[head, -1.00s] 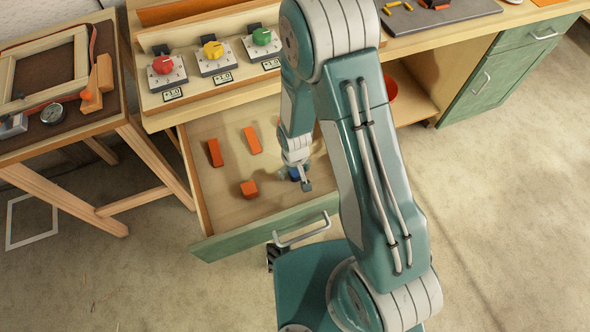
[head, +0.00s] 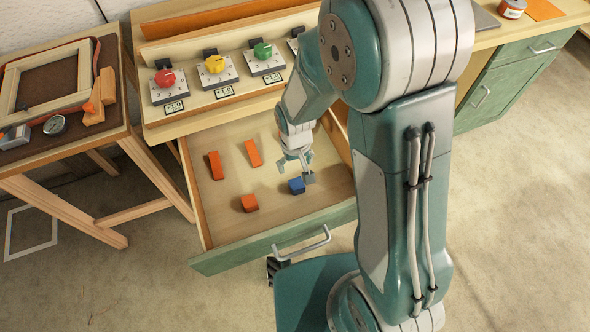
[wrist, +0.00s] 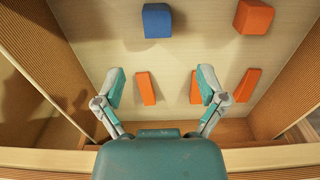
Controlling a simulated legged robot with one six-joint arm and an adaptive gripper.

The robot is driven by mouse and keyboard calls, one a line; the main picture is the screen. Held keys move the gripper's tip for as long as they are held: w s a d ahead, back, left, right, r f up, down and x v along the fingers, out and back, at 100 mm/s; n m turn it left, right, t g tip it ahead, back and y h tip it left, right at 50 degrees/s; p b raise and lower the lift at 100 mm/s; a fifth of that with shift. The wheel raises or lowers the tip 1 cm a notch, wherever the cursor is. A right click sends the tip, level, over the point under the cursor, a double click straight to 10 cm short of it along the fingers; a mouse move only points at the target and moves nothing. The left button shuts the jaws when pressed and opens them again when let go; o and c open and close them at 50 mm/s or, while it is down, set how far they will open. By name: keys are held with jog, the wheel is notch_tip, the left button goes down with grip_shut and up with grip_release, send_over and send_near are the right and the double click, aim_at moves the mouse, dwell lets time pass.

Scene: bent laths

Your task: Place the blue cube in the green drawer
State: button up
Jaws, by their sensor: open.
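The blue cube (head: 296,185) lies on the floor of the open green-fronted drawer (head: 232,258), to the right of an orange block in the head view. In the wrist view the blue cube (wrist: 157,20) is at the top, beyond my fingertips. My gripper (head: 301,168) is inside the drawer area, just above and behind the cube. In the wrist view my gripper (wrist: 160,85) has its two fingers spread wide with nothing between them but drawer floor and orange pieces below.
A wooden side table (head: 60,160) is at the left.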

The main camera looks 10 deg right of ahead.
jog(key=s+d+r+m+t, duration=0.1)
jog(key=s+d+r+t, duration=0.1)
jog(key=r, duration=0.7)
jog(key=s+d+r+m+t, duration=0.1)
jog(key=s+d+r, duration=0.4)
jog(key=r, duration=0.4)
jog(key=s+d+r+m+t, duration=0.1)
jog(key=s+d+r, duration=0.3)
jog(key=r, duration=0.5)
jog(key=shift+s+r+t, duration=0.4)
jog(key=shift+s+t, duration=0.4)
jog(key=shift+s, duration=0.15)
jog(key=shift+a, duration=0.15)
